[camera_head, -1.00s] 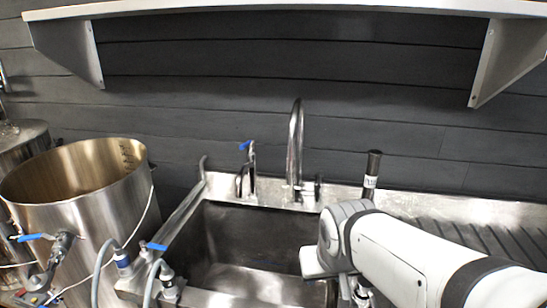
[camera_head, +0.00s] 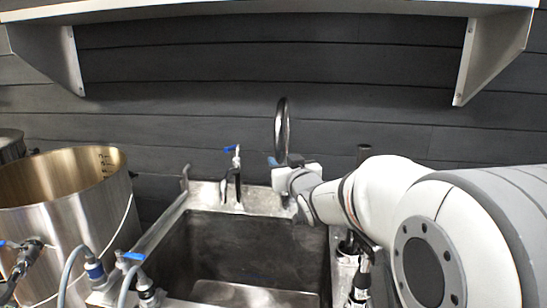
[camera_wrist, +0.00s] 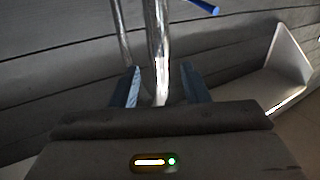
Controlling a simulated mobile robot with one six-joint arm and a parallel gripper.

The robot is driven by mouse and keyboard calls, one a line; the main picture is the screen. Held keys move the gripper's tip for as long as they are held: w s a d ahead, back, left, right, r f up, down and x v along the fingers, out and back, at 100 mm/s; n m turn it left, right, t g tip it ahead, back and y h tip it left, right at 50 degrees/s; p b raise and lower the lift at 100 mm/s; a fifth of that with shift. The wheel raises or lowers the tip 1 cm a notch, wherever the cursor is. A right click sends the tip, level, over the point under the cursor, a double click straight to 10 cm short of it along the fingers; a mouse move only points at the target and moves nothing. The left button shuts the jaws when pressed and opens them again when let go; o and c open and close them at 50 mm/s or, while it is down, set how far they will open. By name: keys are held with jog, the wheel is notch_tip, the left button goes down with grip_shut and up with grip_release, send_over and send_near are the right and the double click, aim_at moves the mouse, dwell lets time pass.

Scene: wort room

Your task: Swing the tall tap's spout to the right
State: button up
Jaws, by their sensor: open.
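The tall tap's spout (camera_head: 281,125) is a shiny metal gooseneck at the back of the sink. Its arch rises above my gripper, which hides the lower part and base in the head view. My gripper (camera_head: 274,163) is at the tap, with a blue fingertip showing beside the pipe. In the wrist view, my open gripper (camera_wrist: 161,72) has one blue finger on each side of the spout's tube (camera_wrist: 156,40). Gaps show beside the tube; I cannot tell whether either finger touches it.
A shorter tap with a blue lever (camera_head: 231,176) stands left of the tall tap. The sink basin (camera_head: 250,250) is empty. A steel kettle (camera_head: 70,220) stands at left. A shelf (camera_head: 270,8) hangs above. A dark upright cylinder (camera_head: 363,155) stands behind my arm.

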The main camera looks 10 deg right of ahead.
aim_at(278, 156)
jog(key=w, duration=0.5)
jog(key=shift+w+a, duration=0.15)
jog(key=shift+a, duration=0.15)
jog(key=shift+c, duration=0.4)
grip_shut()
